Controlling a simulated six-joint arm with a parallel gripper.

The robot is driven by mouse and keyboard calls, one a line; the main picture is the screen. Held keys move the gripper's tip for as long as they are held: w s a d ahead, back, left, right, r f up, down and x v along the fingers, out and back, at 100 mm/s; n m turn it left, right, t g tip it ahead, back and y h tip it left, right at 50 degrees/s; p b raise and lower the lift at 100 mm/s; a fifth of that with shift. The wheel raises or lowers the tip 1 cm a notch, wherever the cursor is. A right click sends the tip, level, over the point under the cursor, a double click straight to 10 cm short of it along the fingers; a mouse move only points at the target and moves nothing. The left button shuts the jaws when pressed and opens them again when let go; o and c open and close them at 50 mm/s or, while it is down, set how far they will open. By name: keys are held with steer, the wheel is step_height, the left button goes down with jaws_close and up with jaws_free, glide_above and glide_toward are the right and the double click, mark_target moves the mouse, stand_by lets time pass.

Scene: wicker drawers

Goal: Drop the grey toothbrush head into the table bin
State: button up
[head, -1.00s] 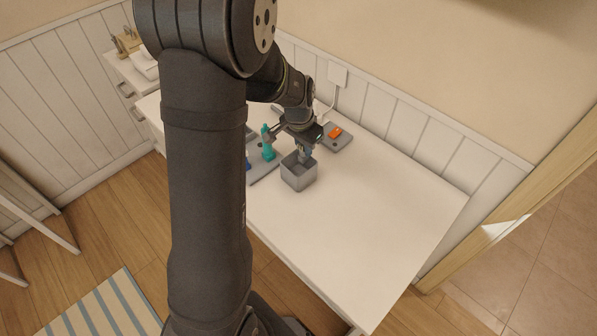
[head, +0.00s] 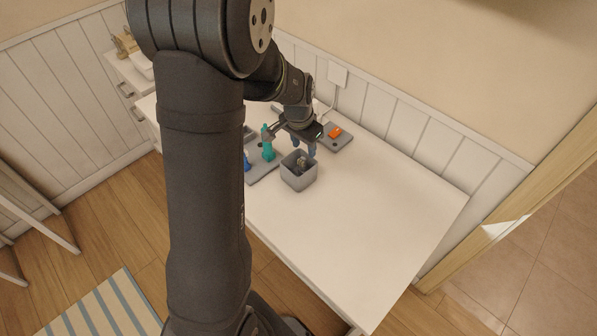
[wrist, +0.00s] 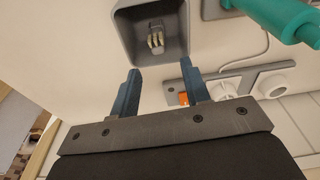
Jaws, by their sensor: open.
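The table bin (head: 298,182) is a small grey open-topped box on the white table; it also shows at the top of the wrist view (wrist: 120,32). The toothbrush head (wrist: 156,40), a small greyish piece with pale bristles, lies inside the bin, and it shows in the head view too (head: 301,163). My gripper (head: 304,148) is just above and behind the bin. In the wrist view my gripper (wrist: 161,84) has its two blue fingers wide apart with nothing between them.
A teal upright handle (head: 267,145) and a blue item (head: 247,162) stand on a grey tray (head: 264,172) left of the bin. An orange piece (head: 335,132) lies on another grey tray (head: 340,143) behind. The white table (head: 370,220) is clear to the right.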

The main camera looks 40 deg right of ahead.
step_height(320, 180, up, 16)
steer(key=a, duration=0.2)
steer(key=shift+a, duration=0.2)
steer(key=shift+s+f, duration=0.1)
steer(key=d+f, duration=0.1)
steer(key=f, duration=1)
steer(key=d+f, duration=0.1)
steer(key=f, duration=0.4)
steer(key=shift+d+f, duration=0.25)
steer(key=shift+d, duration=0.1)
steer(key=shift+r, duration=0.4)
